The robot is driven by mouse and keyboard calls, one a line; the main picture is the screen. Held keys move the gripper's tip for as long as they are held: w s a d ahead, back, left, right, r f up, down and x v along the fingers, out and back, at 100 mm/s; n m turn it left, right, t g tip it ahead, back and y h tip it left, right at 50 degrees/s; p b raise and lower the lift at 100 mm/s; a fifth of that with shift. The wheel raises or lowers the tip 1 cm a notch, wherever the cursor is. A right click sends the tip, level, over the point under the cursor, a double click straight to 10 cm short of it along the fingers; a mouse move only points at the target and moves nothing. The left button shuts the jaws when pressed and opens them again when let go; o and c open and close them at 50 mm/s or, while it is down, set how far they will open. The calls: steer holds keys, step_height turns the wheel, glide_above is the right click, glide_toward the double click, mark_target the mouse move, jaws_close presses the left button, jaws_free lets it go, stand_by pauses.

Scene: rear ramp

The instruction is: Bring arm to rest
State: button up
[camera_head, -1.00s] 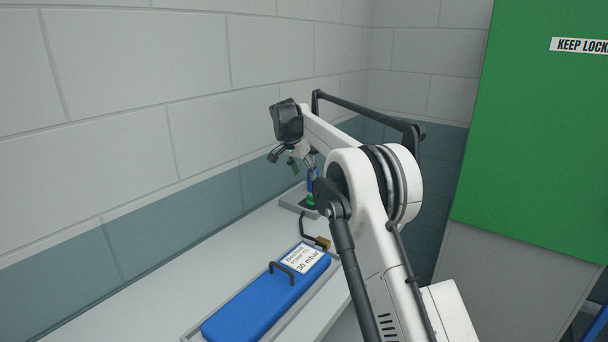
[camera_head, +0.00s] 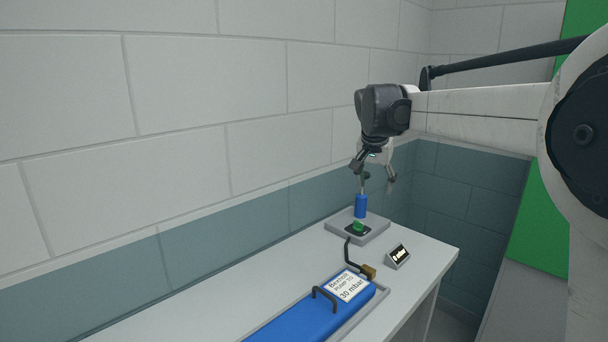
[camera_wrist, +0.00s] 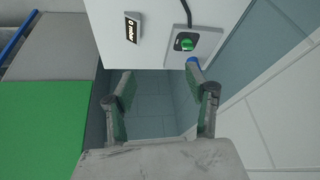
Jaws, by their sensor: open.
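My gripper (camera_head: 374,174) hangs open and empty at the end of my arm, above the far end of the white bench (camera_head: 222,291). In the wrist view my gripper (camera_wrist: 160,72) shows its two fingers spread apart, with nothing between them but wall and floor farther off. A blue upright cylinder (camera_head: 361,206) with a thin rod stands close below the fingers in the head view. In the wrist view a blue piece (camera_wrist: 191,63) shows by the right fingertip; I cannot tell whether they touch.
A green knob (camera_head: 357,226) sits on a grey plate at the bench's far end. A small display (camera_head: 397,256) stands near the bench edge. A blue case (camera_head: 310,318) with a handle and a "30 mbar" label lies in a tray. A block wall (camera_head: 170,100) runs behind.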

steer(key=s+d+f+n+t+y, duration=0.1)
steer(key=s+f+n, duration=0.1)
steer(key=s, duration=1.4)
steer(key=s+f+n+t, duration=0.1)
steer(key=s+f+n, duration=0.15)
steer(key=s, duration=1.35)
steer(key=s+f+n, duration=0.1)
steer(key=s+f, duration=0.6)
steer(key=s, duration=0.2)
steer(key=shift+f+t+y, duration=0.4)
